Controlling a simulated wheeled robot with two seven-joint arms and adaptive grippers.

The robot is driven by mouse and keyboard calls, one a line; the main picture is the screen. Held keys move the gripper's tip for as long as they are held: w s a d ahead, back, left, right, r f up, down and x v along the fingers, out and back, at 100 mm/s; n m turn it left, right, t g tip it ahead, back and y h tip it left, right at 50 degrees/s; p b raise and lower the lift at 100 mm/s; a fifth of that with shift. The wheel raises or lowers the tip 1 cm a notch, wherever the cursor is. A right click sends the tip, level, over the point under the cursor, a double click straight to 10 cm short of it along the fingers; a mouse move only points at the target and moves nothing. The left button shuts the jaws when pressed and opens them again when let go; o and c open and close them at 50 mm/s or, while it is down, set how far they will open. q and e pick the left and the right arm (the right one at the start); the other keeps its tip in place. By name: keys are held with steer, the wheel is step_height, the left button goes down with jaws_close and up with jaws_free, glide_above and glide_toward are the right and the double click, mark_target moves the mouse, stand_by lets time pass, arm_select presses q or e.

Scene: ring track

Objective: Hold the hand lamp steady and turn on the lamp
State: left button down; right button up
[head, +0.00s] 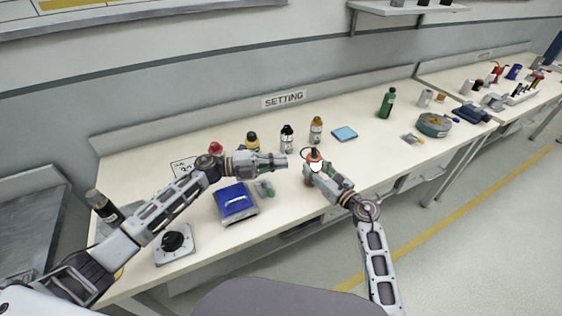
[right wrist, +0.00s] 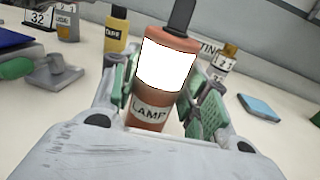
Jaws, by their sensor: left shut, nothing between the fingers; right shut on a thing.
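The hand lamp (right wrist: 150,116) is a reddish-brown cylinder labelled LAMP with a bright, plain white middle section and a dark stem on top. My right gripper (right wrist: 166,98) is shut on it, with a green-padded finger on each side, and it leans slightly in the right wrist view. In the head view the lamp (head: 315,166) shows white and orange at the tip of my right arm, above the bench. My left gripper (head: 283,161) is shut and empty. It points at the lamp from the left, with a small gap between them.
The bench (head: 290,234) holds a blue box (head: 235,201), a grey-and-green item (head: 264,189) and a black-knobbed device (head: 173,242) near its front. Several bottles stand behind the grippers.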

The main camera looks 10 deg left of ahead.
steer(key=o, duration=1.2)
steer(key=shift+v, duration=6)
steer(key=shift+r, duration=0.1)
step_height(320, 180, up, 9)
steer(key=p, duration=0.9)
steer(key=shift+a, duration=0.1)
steer(key=shift+r+p, duration=0.55)
